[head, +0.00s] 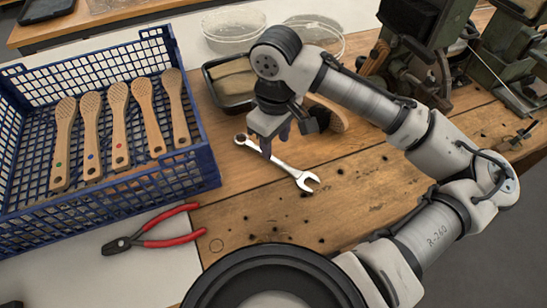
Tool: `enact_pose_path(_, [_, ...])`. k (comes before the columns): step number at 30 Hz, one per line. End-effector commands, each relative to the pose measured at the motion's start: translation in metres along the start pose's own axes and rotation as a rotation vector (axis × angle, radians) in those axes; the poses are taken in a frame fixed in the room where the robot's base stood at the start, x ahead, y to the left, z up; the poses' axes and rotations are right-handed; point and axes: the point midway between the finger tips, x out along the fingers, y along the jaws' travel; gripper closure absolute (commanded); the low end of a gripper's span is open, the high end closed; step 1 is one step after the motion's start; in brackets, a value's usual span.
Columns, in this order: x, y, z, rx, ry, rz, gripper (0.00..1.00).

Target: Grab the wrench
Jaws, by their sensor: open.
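A silver wrench (291,171) lies on the wooden bench, its ring end toward the upper left and its open jaw toward the lower right. My gripper (274,150) points down over the upper-left part of the wrench, with its fingers open. The fingers hide part of the wrench's handle near the ring end. I cannot tell whether the fingers are around the handle or still above it.
A blue crate (212,178) holding several wooden brush handles stands at the left. Red-handled pliers (155,231) lie in front of it. A black tray (212,84) sits behind my gripper, with clear tubs beyond. Green machinery (425,35) stands at the back right. The bench (345,205) right of the wrench is clear.

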Motion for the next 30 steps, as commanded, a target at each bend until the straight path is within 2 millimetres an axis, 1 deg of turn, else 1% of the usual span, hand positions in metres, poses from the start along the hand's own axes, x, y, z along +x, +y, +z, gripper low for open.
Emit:
enact_pose_path(5, [0.013, 0.001, -0.002, -0.001, -0.002, -0.001, 0.56])
enact_pose_path(12, [0.048, 0.002, -0.006, -0.001, 0.0, -0.002, 0.56])
enact_pose_path(15, [0.054, 0.002, -0.006, 0.0, 0.0, 0.0, 0.56])
enact_pose_path(21, [0.055, 0.002, -0.006, -0.001, 0.001, 0.0, 0.56])
enact_pose_path(22, [0.055, 0.002, -0.006, -0.001, 0.001, 0.0, 0.58])
enact_pose_path(23, [0.055, 0.002, -0.006, -0.001, 0.001, 0.0, 0.62])
enact_pose_path(30, [0.055, 0.002, -0.006, -0.001, 0.001, 0.0, 0.93])
